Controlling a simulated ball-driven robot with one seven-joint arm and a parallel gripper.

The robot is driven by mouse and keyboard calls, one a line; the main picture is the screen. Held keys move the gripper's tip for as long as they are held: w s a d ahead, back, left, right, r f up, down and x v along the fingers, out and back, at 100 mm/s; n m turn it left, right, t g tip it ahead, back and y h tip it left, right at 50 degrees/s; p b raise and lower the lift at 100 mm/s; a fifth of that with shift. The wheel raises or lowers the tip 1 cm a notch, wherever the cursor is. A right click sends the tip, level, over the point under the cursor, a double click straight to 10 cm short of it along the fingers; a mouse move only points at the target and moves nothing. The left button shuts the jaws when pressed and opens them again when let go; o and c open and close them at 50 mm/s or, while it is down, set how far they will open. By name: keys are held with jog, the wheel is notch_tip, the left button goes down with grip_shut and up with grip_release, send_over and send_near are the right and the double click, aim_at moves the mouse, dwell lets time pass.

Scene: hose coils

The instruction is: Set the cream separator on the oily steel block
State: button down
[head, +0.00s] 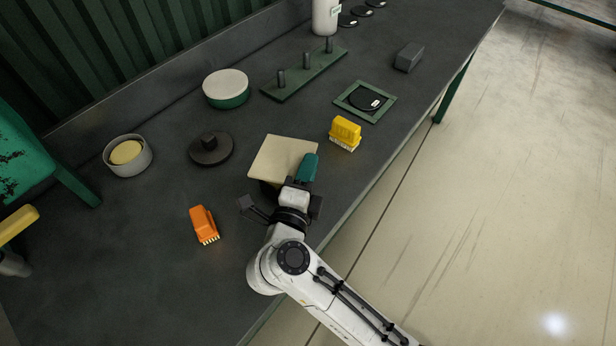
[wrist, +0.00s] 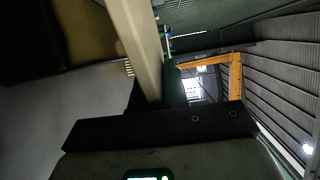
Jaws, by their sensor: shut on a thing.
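The cream separator (head: 282,157) is a flat, square, cream-coloured plate. My gripper (head: 291,187) is shut on its near edge and holds it over the bench. In the wrist view the separator (wrist: 137,38) shows as a pale slab rising from the jaws. Something dark shows beneath its near left edge; I cannot tell whether it is an object or shadow. A dark grey block (head: 408,57) lies apart at the bench's far right and looks like the steel block. A teal piece (head: 308,167) is close beside the separator's right edge; I cannot tell if they touch.
An orange brush (head: 204,225) lies left of my gripper, and a yellow brush (head: 345,133) stands to the right. A dark lidded disc (head: 211,149), green-and-white drum (head: 227,89), pegged rail (head: 305,72) and green frame (head: 365,101) stand farther back. Bare bench separates them.

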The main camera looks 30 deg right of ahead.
notch_tip(320, 180, down, 3)
jog(key=shift+w+f, duration=0.1)
jog(key=c, duration=1.1)
grip_release()
jog(key=shift+c, duration=0.2)
jog(key=b+v, duration=0.1)
jog(key=v, duration=1.1)
